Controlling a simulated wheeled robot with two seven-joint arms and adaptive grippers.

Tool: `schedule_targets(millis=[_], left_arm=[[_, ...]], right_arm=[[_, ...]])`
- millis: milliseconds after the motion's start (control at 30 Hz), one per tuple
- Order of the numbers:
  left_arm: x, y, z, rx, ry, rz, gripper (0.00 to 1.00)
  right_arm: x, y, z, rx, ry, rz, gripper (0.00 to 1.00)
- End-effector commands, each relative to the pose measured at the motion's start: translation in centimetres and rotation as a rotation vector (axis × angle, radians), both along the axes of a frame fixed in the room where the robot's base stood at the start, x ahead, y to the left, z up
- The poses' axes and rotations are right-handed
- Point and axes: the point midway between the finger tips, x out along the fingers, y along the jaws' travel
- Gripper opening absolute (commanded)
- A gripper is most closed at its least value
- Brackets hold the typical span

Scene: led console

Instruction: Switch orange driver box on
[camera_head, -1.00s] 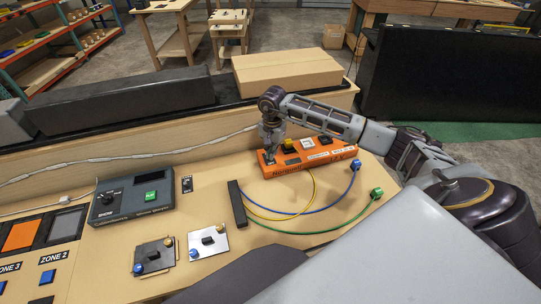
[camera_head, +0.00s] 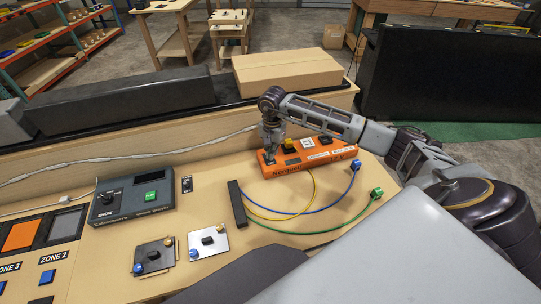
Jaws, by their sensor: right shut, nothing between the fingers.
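The orange driver box (camera_head: 308,162) lies on the light wood console, right of centre, with a yellow part, a black part and a white label on its top. My right gripper (camera_head: 270,158) points down at the left end of the box, shut with nothing in it. Its fingertips are at or just above a small dark part there; I cannot tell whether they touch it. The gripper hides some of that end, so the switch position cannot be read. My left gripper is not in view.
A grey control box (camera_head: 133,199) with a green button stands to the left. Two small plates, one dark (camera_head: 154,257) and one silver (camera_head: 208,241), lie in front. Yellow, blue and green cables run from a black bar (camera_head: 236,204). A cardboard box (camera_head: 287,70) sits on the ledge behind.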

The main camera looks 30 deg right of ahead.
Motion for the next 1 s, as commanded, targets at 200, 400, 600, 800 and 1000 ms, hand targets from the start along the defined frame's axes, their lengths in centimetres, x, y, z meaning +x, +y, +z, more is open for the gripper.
schedule_targets(millis=[200,400,600,800,1000], left_arm=[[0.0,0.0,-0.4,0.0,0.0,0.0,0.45],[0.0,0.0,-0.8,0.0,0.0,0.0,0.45],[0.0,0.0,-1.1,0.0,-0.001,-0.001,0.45],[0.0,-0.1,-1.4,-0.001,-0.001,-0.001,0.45],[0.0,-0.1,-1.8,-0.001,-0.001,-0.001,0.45]], right_arm=[[0.0,0.0,-0.5,0.0,0.0,0.0,0.0],[0.0,0.0,-0.8,0.0,0.0,0.0,0.0],[0.0,0.0,-1.2,0.0,0.0,-0.001,0.0],[0.0,0.0,-1.6,0.0,0.0,-0.001,0.0],[0.0,0.0,-1.9,0.0,0.001,0.0,0.0]])
